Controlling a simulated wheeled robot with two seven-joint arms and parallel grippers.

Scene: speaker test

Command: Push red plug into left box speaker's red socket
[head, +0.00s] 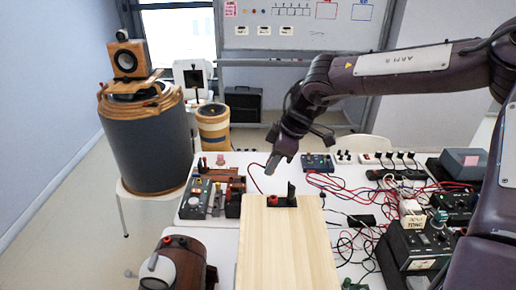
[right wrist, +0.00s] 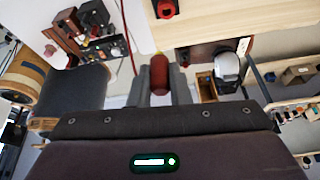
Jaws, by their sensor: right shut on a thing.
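My right gripper (head: 272,166) reaches in from the right in the head view, above and behind the far end of a pale wooden box speaker (head: 288,248). In the right wrist view the gripper (right wrist: 160,88) is shut on a red plug (right wrist: 159,75), held between its two grey fingers. The red socket (head: 272,200) sits on a black plate at the box's far end, and also shows in the right wrist view (right wrist: 166,8). The plug is apart from the socket. A black upright piece (head: 291,191) stands beside the socket. My left gripper is not in view.
A mixer-like device (head: 205,198) stands left of the box. A brown wooden round unit (head: 180,262) is at the front left. Cables and black devices (head: 408,250) crowd the right. A red cable (right wrist: 130,38) hangs near the gripper.

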